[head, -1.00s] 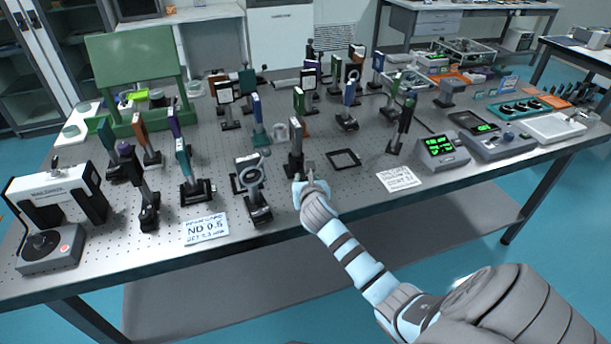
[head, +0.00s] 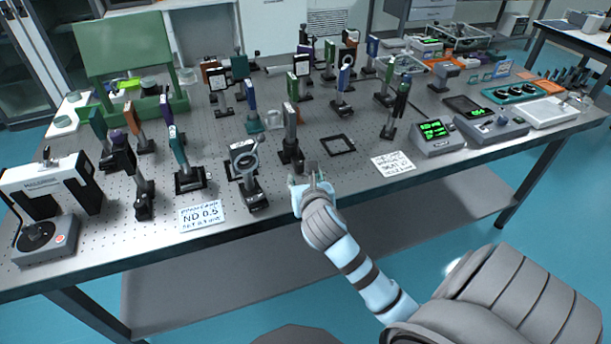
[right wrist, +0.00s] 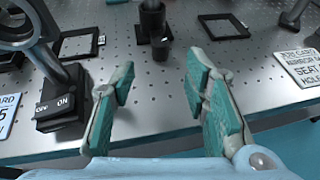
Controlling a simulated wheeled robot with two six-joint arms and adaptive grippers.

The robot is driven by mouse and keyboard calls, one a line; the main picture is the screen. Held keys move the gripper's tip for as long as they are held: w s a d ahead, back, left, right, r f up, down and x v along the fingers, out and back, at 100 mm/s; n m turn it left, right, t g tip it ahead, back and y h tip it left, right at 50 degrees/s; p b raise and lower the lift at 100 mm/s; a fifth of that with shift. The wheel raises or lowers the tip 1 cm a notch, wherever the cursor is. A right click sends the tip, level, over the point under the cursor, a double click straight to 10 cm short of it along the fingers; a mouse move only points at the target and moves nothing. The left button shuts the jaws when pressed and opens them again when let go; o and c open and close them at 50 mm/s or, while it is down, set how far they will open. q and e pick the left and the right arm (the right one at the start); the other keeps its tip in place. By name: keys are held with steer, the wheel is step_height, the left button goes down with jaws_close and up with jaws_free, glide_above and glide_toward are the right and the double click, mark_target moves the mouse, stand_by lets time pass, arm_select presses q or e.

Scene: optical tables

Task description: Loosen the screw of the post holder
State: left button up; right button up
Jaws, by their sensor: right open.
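A dark post holder (head: 291,156) with an upright optic on its post stands near the table's front edge in the head view. In the right wrist view the post holder (right wrist: 152,18) is at the top middle, with a small dark screw knob (right wrist: 161,46) on its near side. My right gripper (head: 308,175) is on the near side of the post holder, apart from it. In the right wrist view the green-padded fingers of the right gripper (right wrist: 163,85) are spread wide with nothing between them, the knob beyond their tips. My left gripper is not in view.
A switch-based mount (head: 247,175) and an ND 0.5 card (head: 201,215) lie left of the right gripper. A flat black frame (head: 338,145) and a white card (head: 393,164) lie to the right. The optical table (head: 350,181) has bare surface between them.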

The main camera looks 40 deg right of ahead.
steer(key=shift+v, duration=0.8)
steer(key=shift+w, duration=0.1)
steer(key=shift+f, duration=0.1)
